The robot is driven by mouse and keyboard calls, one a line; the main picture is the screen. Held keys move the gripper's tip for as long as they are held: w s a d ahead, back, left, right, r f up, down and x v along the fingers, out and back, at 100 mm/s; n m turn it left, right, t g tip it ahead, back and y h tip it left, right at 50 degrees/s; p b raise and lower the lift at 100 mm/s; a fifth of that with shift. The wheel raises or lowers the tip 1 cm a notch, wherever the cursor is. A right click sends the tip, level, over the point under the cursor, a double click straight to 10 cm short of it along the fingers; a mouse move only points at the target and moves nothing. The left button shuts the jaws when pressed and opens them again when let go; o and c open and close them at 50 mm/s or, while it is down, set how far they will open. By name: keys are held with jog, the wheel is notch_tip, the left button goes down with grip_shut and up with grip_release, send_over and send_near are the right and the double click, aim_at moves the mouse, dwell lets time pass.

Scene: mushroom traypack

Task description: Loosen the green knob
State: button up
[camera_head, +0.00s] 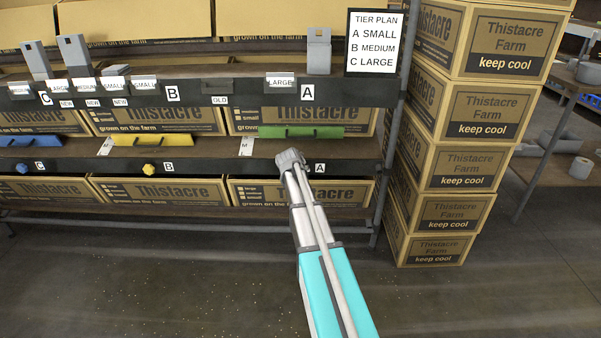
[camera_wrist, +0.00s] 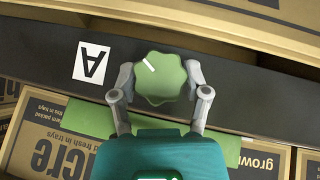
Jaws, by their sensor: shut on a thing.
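The green knob (camera_wrist: 158,78) shows in the wrist view on the dark shelf rail, with a white mark on its face. My gripper (camera_wrist: 160,83) is shut on it, with one finger on each side of its scalloped rim. In the head view my gripper (camera_head: 290,160) covers the knob at the A position. The A label (camera_wrist: 91,62) sits beside the knob on the rail. A green bar (camera_head: 301,132) with a handle lies above the rail in the head view.
A blue knob (camera_head: 22,168) and a yellow knob (camera_head: 149,169) sit further left on the same rail. Stacked Thistacre boxes (camera_head: 440,215) stand right of the rack. A tier plan sign (camera_head: 374,42) hangs at upper right. The floor in front is clear.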

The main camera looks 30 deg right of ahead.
jog(key=n+g+h+b, duration=0.1)
jog(key=h+b, duration=0.1)
jog(key=n+h+b, duration=0.1)
jog(key=h, duration=0.1)
jog(key=shift+f+n+g+b, duration=0.3)
jog(key=shift+n+g+b, duration=0.1)
jog(key=shift+r+n+h+b, duration=0.2)
jog(key=shift+n+h+b, duration=0.4)
jog(key=shift+h+b, duration=0.4)
jog(key=shift+g, duration=0.3)
jog(key=o, duration=1.2)
jog(key=shift+c, duration=0.2)
jog(key=shift+r+p, duration=0.15)
jog(key=shift+p, duration=0.4)
